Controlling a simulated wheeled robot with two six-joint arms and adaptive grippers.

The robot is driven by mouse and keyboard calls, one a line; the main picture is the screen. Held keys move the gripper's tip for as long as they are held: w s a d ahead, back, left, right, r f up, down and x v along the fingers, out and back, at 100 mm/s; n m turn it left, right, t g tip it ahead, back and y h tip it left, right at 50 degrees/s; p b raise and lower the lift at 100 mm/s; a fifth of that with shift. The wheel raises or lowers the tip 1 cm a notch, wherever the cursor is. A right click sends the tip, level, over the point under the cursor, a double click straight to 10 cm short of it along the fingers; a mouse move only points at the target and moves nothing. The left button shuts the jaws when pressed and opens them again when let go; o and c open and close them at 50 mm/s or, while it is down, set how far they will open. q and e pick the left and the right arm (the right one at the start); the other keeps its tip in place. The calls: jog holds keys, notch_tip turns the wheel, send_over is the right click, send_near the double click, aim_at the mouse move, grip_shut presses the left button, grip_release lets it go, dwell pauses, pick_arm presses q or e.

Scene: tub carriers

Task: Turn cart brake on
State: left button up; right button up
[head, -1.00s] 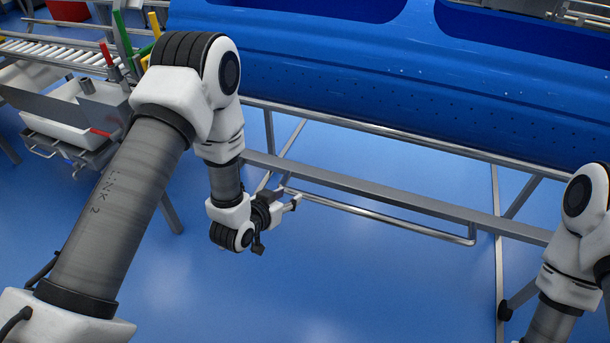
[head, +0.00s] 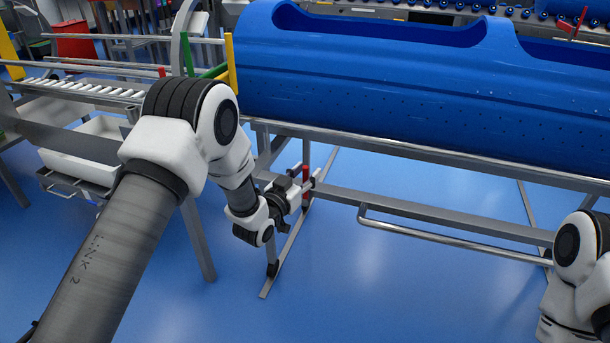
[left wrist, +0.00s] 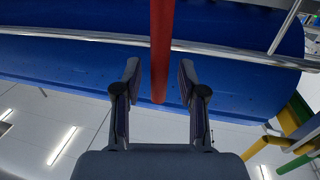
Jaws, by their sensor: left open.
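The cart is a steel frame (head: 440,212) carrying a long blue tub (head: 400,90). A red lever (head: 305,180), which looks like the brake handle, stands roughly upright by the frame's left end. My left gripper (head: 309,183) is open at this lever. In the left wrist view the red lever (left wrist: 162,45) comes down between the two spread fingers of the left gripper (left wrist: 159,85), its end lying between them. I see no clear grip on it. The lever's lower mount is hidden behind my gripper. My right arm is at the lower right edge, its gripper out of view.
A roller conveyor (head: 85,90) with a white bin (head: 80,165) stands to the left. Green and yellow posts (head: 231,60) rise near the tub's left end. A curved push bar (head: 450,240) runs along the cart's near side. The blue floor in front is clear.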

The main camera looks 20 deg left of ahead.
pick_arm(q)
grip_shut()
jog(key=shift+a, duration=0.15)
jog(key=a+f+n+t+y+b, duration=0.2)
jog(key=a+f+n+b, duration=0.3)
jog(key=n, duration=1.5)
jog(key=shift+w+a+f+t+y, duration=0.25)
jog(key=shift+a+f+y, duration=0.35)
jog(key=shift+a+f, duration=1.3)
jog(key=shift+s+d+f, duration=0.1)
jog(key=shift+d+f, duration=0.05)
